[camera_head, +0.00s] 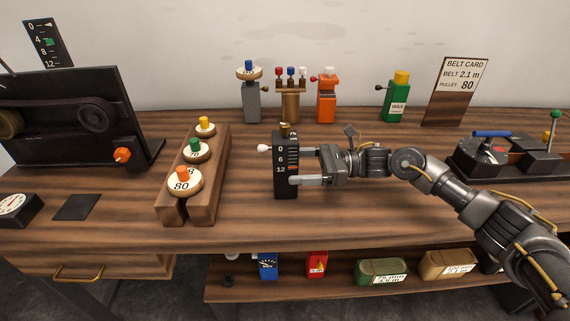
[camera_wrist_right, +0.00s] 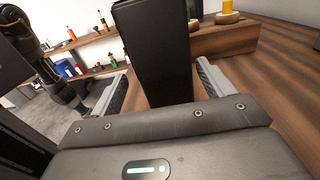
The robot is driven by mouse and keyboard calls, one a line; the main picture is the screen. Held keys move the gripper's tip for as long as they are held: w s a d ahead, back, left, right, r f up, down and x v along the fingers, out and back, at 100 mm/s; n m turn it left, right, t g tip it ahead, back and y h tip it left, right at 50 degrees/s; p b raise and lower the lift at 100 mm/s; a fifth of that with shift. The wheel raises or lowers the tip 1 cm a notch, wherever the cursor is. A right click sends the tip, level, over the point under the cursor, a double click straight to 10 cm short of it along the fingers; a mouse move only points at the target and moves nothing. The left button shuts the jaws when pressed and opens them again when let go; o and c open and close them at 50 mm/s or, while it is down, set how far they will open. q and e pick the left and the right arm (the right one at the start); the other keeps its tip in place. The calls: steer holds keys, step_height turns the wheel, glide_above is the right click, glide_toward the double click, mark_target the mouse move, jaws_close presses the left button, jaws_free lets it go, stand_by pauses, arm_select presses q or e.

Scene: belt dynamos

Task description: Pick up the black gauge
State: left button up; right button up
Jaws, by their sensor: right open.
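The black gauge (camera_head: 281,180) is an upright block with a white 0, 6, 12 scale, a white knob on its left and a brass-coloured part on top. It stands on the bench right of the wooden pulley rack. My right gripper (camera_head: 297,167) reaches it from the right with its fingers open around it. In the right wrist view the dark gauge (camera_wrist_right: 153,50) rises between the two spread fingers (camera_wrist_right: 162,78), with a gap visible to each side. My left gripper is not in view.
The wooden rack (camera_head: 208,190) with several numbered pulleys stands close on the left. Grey, orange and green bottles (camera_head: 395,100) and a belt card (camera_head: 457,85) stand at the back. A black machine (camera_head: 60,145) is at left, a lever device (camera_head: 490,160) at right.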

mark_target(277, 163)
steer(key=shift+a+r, duration=0.15)
steer(key=shift+a, duration=0.2)
steer(key=a, duration=0.1)
steer(key=a+p, duration=0.2)
steer(key=shift+w+a, duration=0.3)
steer(key=shift+a, duration=0.5)
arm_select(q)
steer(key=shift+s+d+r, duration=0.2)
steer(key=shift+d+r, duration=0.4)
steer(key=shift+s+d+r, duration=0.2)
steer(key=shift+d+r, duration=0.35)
arm_select(e)
steer(key=shift+d+f, duration=0.1)
steer(key=shift+f, duration=0.1)
steer(key=c, duration=0.7)
steer(key=shift+r, duration=0.1)
steer(key=c, duration=0.8)
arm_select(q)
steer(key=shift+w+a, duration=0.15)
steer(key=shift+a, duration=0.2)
arm_select(e)
steer(key=shift+o, duration=0.2)
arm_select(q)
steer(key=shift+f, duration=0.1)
arm_select(e)
steer(key=shift+r, duration=0.1)
